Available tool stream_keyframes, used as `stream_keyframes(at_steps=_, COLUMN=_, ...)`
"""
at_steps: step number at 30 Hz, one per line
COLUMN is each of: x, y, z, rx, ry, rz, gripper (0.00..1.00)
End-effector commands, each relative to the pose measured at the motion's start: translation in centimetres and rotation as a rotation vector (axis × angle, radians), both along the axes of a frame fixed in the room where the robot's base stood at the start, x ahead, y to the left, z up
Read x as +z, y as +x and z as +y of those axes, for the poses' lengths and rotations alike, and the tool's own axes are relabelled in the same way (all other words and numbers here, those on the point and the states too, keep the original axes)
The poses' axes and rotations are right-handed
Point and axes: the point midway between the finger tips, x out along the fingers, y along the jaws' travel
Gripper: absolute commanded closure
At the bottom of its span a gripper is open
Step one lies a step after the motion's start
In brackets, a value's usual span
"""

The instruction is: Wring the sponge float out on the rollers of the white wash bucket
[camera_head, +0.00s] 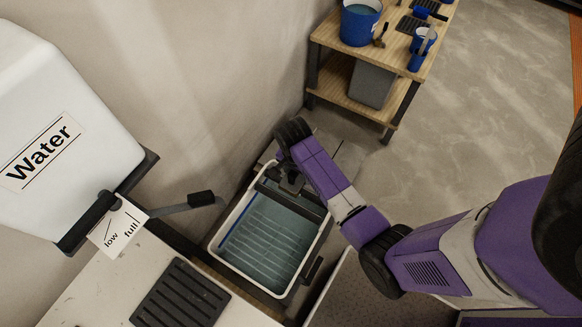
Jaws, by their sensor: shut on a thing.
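The white wash bucket (226,254) stands low at centre, a rectangular white-rimmed tub with blue-green water and a ribbed grid inside. A dark bar (312,207) crosses its far end; I cannot tell whether this is a roller or part of the sponge float. My gripper (291,182) points down over that far end, shut on the sponge float, which is mostly hidden beneath the wrist and arm. I cannot tell whether the sponge touches the rollers.
A white water tank (70,110) with a lever (190,203) stands at left. A pale bench (90,290) with a black ribbed mat (181,294) is in front. A wooden two-shelf table (335,38) at the back holds a blue bucket (360,22). Open floor lies to the right.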

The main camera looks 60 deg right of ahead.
Motion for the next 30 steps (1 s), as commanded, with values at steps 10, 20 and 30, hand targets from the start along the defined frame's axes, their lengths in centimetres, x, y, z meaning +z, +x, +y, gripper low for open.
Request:
stream_keyframes(at_steps=10, x=-3.0, y=0.0, z=0.0, rx=0.004, ry=0.0, rz=-0.001, gripper=0.89)
stream_keyframes(at_steps=20, x=-5.6, y=0.0, z=0.1, rx=0.005, ry=0.0, rz=0.0, gripper=0.89)
stream_keyframes(at_steps=30, x=-5.6, y=0.0, z=0.1, rx=0.005, ry=0.0, rz=0.0, gripper=0.89)
